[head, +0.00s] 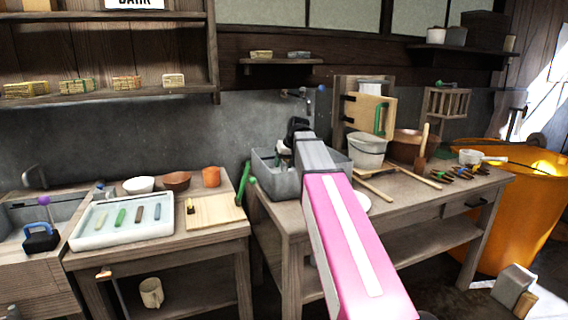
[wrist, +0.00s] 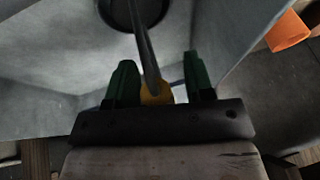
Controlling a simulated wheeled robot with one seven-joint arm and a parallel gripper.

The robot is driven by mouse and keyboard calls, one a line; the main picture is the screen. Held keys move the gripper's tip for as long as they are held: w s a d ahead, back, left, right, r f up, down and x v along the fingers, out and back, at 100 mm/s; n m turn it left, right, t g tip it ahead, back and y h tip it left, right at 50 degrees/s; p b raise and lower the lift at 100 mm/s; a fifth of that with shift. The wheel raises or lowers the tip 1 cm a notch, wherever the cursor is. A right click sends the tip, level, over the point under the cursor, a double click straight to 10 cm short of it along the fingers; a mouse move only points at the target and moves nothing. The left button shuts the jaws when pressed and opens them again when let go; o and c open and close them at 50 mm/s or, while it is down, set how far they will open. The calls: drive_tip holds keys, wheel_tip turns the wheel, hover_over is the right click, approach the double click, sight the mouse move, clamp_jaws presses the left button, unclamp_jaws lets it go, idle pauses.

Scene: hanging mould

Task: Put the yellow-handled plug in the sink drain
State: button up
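A yellow handle (wrist: 157,93) shows between the green fingers of my gripper (wrist: 160,80) in the wrist view. I cannot tell whether this shape is the plug's disc or the drain. The fingers stand close on both sides of the handle, with a narrow dark gap on the right, so a firm hold cannot be confirmed. In the head view my gripper (head: 284,150) reaches into the grey sink (head: 272,181), and my pink arm hides part of it.
A tap (head: 297,94) is on the wall behind the sink. A grey bucket (head: 367,150) stands right of it. A white tray (head: 125,222) and a wooden board (head: 213,212) lie on the left table. Another basin (head: 65,210) is at far left. An orange bin (head: 525,205) stands right.

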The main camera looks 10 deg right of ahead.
drive_tip(key=shift+s+d+r, duration=0.1)
drive_tip(key=shift+s+r, duration=0.05)
drive_tip(key=shift+r, duration=0.5)
drive_tip(key=v, duration=1.1)
drive_tip(key=shift+r, duration=0.15)
drive_tip(key=shift+s, duration=0.1)
